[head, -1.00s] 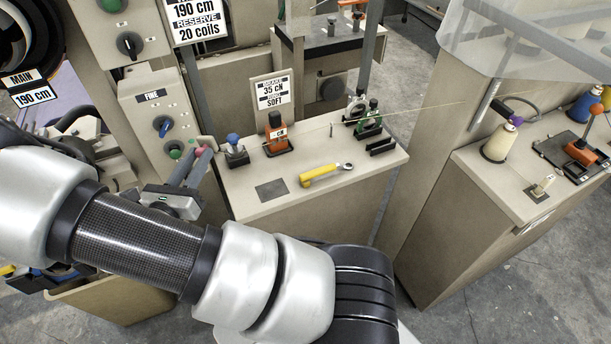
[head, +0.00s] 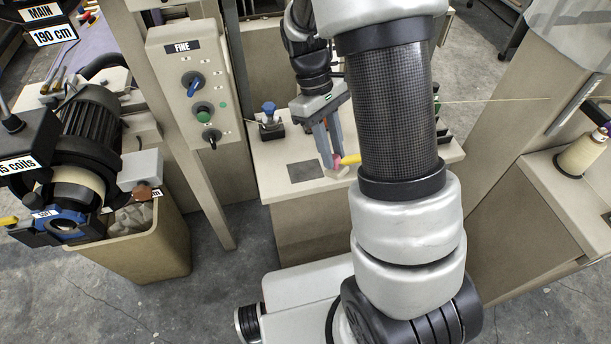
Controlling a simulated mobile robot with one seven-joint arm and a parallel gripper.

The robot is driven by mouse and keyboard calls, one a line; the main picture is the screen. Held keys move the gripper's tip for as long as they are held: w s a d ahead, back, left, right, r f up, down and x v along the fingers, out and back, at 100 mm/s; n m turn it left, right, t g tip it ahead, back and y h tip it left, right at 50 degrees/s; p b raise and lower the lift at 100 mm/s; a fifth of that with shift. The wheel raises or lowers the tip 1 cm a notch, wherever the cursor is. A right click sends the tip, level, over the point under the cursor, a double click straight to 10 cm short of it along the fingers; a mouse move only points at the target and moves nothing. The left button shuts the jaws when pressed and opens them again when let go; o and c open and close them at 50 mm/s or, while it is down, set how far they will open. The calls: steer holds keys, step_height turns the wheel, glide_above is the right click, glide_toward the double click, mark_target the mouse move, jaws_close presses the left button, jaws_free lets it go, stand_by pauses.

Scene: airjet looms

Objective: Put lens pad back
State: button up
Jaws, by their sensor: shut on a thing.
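My gripper (head: 332,163) points down over the beige table (head: 262,172), its grey fingers shut on a small pink thing (head: 337,160) that seems to be the lens pad. Only a little of the pink thing shows at the fingertips. A dark grey square (head: 305,171) lies on the table just left of the fingertips. I cannot tell whether the pink thing touches the table. My arm hides much of the table's right part.
A blue-knobbed post (head: 269,113) stands at the table's back left. A control panel (head: 190,95) rises to the left. A beige bin (head: 135,250) stands at lower left.

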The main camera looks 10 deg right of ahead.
steer(key=w+a+r+m+t+y+b, duration=0.1)
steer(key=w+a+m+t+y+b, duration=0.15)
steer(key=w+a+m+t, duration=0.3)
steer(key=shift+m+g+h, duration=0.35)
steer(key=shift+m+g, duration=0.4)
steer(key=f, duration=0.6)
steer(key=w+d+f+b, duration=0.1)
steer(key=f, duration=0.2)
steer(key=o, duration=0.9)
steer(key=shift+o, duration=0.2)
step_height(320, 180, up, 12)
steer(key=p, duration=0.2)
steer(key=s+r+t, duration=0.5)
steer(key=s+r, duration=0.9)
steer(key=s, duration=0.4)
steer(key=shift+s+t, duration=0.15)
steer(key=shift+t, duration=0.15)
